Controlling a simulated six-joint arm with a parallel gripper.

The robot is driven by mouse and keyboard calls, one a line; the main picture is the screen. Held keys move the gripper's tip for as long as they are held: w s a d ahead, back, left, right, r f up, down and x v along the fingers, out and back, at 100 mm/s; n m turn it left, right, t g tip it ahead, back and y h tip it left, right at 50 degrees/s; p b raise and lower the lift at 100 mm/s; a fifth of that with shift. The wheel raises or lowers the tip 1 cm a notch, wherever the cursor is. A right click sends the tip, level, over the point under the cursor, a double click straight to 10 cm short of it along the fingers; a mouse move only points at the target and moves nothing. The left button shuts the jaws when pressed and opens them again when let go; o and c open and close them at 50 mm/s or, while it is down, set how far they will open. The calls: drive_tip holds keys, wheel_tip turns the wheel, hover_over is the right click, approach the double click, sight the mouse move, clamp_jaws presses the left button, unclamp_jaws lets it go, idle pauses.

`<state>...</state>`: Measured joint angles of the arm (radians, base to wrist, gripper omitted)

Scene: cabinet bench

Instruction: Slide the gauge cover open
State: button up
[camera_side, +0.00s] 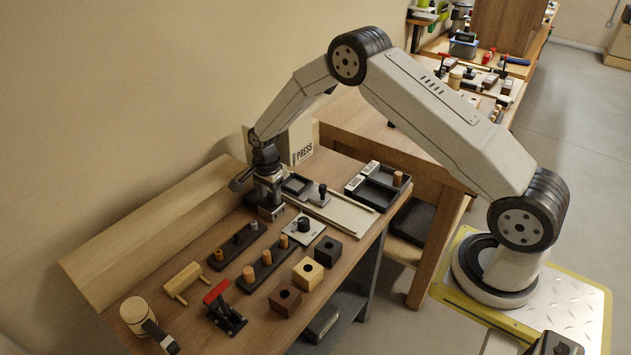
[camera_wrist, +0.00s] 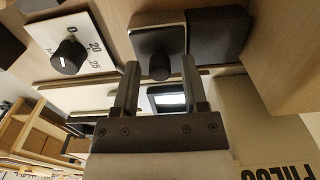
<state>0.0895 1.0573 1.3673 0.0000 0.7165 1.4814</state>
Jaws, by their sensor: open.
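A pale track (camera_side: 345,211) with two rails holds a dark square frame with a pane (camera_side: 297,185), apparently the gauge. Just right of it in the side view stands a black upright knob (camera_side: 322,193) on a small base, apparently the gauge cover's handle. My gripper (camera_side: 271,208) is open, pointing down left of the knob. In the wrist view the fingers (camera_wrist: 160,64) straddle, in the picture, a different black knob on a metal-edged box (camera_wrist: 174,35); contact cannot be told. The pane (camera_wrist: 172,100) shows between the finger bases.
A white dial plate (camera_side: 303,229) lies in front of the track; it also shows in the wrist view (camera_wrist: 97,40). A PRESS sign (camera_side: 303,153) stands behind. A black tray (camera_side: 378,192) is right of the track. Blocks and pegs fill the front. The track's right end looks clear.

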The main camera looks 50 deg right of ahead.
drive_tip(key=c, duration=0.7)
drive_tip(key=shift+c, duration=0.2)
drive_tip(key=shift+w, duration=2.9)
drive_tip(key=o, duration=0.8)
